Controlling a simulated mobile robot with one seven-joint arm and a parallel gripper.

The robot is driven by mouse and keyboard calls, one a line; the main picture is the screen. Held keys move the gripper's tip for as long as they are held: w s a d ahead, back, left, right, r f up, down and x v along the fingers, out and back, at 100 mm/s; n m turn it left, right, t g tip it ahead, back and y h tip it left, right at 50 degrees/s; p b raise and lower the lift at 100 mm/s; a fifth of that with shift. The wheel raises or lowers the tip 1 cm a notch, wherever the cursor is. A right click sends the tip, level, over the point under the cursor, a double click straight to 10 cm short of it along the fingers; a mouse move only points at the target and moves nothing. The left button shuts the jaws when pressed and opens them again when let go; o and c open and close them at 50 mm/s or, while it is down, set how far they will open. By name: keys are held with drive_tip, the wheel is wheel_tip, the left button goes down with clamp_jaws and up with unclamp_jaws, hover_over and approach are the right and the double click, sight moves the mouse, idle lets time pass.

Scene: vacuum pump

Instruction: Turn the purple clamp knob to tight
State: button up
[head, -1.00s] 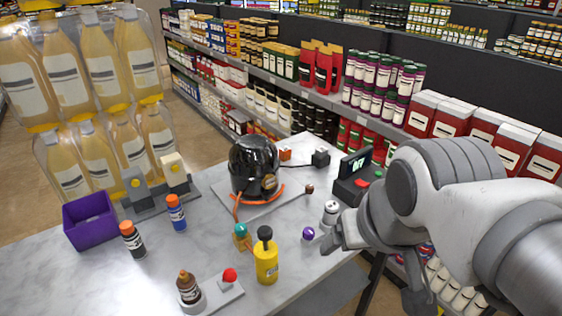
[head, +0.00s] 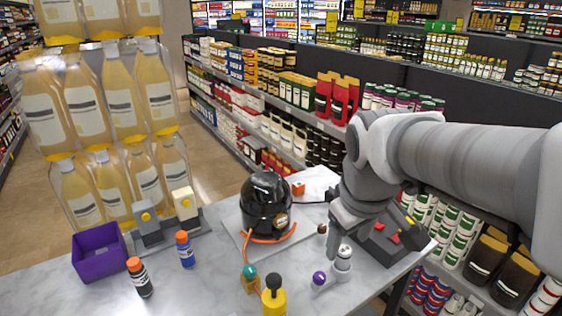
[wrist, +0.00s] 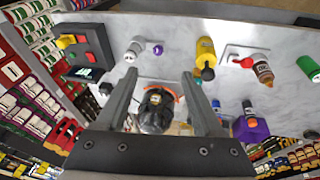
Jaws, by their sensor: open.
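The purple clamp knob (head: 319,278) is a small round ball beside a silver-and-white cylindrical fitting (head: 343,258) near the table's front right. In the wrist view the purple knob (wrist: 158,49) shows above and beyond the fingertips, right of the fitting (wrist: 133,50). My gripper (head: 343,235) hangs behind and above the fitting in the head view. In the wrist view my gripper (wrist: 160,75) has its two fingers wide apart with nothing gripped between them. The knob is clear of both fingers. Its exact turn cannot be read.
The black pump (head: 267,205) with orange tubing stands left of my arm. A yellow bottle (head: 273,300) and a teal knob (head: 249,271) stand left of the purple knob. A control box (head: 385,240) is partly hidden behind my arm.

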drive_tip(key=w+f+n+g+p, duration=0.25)
drive_tip(key=w+n, duration=0.25)
drive_tip(key=w, duration=0.3)
drive_tip(key=n+g+p, duration=0.1)
drive_tip(key=n, duration=0.3)
approach(321, 275)
drive_tip(key=shift+y, duration=0.3)
drive_tip(key=f, duration=0.8)
drive_tip(key=shift+d+f, duration=0.2)
drive_tip(key=shift+f, duration=0.15)
clamp_jaws()
